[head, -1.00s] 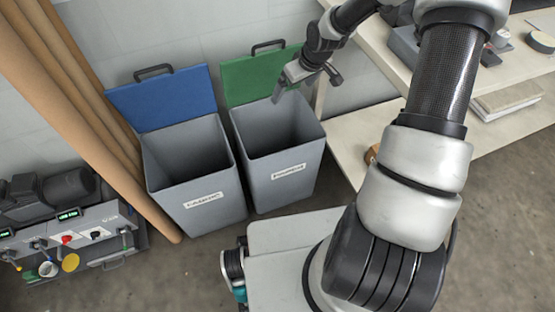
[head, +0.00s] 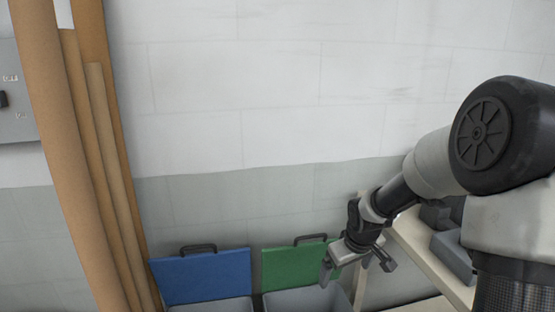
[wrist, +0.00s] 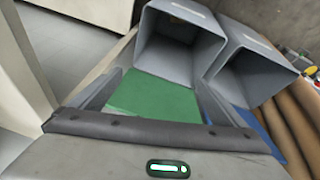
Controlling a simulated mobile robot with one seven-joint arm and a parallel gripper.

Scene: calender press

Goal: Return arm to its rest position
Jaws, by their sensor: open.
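My gripper (head: 354,268) is at the lower centre right of the head view, in front of the right edge of the green lid (head: 291,266). Its jaws are apart with nothing between them. My arm reaches to it from the right side, bent at a dark joint. In the wrist view the grey fingers stand apart over the green lid (wrist: 155,97), and the open grey bin (wrist: 180,42) lies beyond it. I cannot tell how far the gripper is from the lid.
A blue lid (head: 203,276) stands left of the green one. Tall brown rolls (head: 60,150) lean at the left. A pale shelf (head: 432,258) with grey boxes is at the right, near my arm. The wall above the bins is bare.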

